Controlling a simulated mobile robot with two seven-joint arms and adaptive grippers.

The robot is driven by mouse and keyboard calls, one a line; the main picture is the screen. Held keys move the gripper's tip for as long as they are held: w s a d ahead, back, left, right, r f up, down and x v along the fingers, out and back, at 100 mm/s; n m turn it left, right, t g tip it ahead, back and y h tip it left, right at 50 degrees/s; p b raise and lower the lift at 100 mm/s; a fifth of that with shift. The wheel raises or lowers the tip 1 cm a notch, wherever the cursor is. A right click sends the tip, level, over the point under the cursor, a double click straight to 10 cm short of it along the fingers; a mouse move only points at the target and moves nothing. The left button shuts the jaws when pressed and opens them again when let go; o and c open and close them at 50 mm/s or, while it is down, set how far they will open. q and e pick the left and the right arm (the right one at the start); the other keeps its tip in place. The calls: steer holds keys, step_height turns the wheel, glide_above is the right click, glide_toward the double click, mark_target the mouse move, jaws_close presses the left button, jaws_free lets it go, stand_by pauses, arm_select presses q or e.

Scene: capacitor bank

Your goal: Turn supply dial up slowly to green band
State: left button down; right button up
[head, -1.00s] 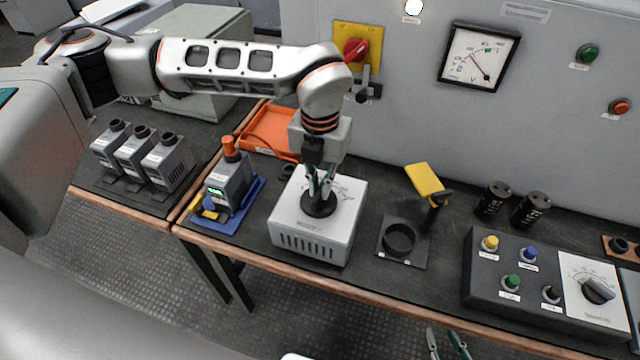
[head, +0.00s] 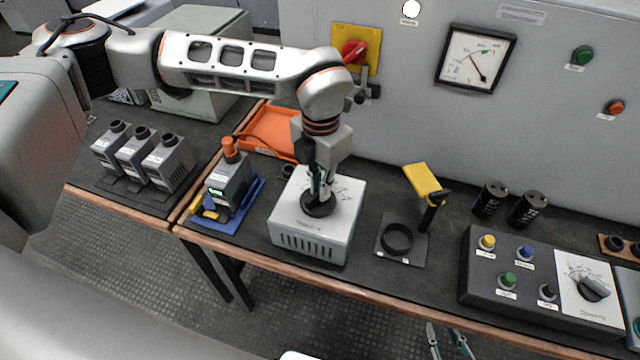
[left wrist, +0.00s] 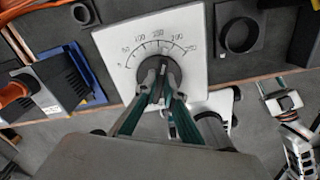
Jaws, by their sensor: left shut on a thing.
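The supply dial (head: 318,206) is a round black knob on top of a light grey box (head: 312,246). A 0 to 250 scale curves around it in the left wrist view, where the dial (left wrist: 172,68) also shows. My left gripper (head: 319,192) points down and is shut on the dial's grip, its fingers hiding the pointer. The wall meter (head: 475,58) has a white face, a red needle leaning up and left, and a small green band at the upper right. The needle is left of that band. My right gripper (head: 447,342) is at the bottom edge, fingers apart and empty.
An empty black ring holder (head: 397,240) and a yellow flag-like piece (head: 422,180) stand right of the box. A button panel (head: 480,270) with another dial lies further right. A blue tray (head: 252,204) with a grey device is left. An orange tray (head: 262,133) is behind.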

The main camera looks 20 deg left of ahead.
arm_select(q)
steer(key=shift+m, duration=0.5)
steer(key=c, duration=2.1)
jaws_free()
steer(key=shift+c, duration=0.2)
step_height(320, 180, up, 12)
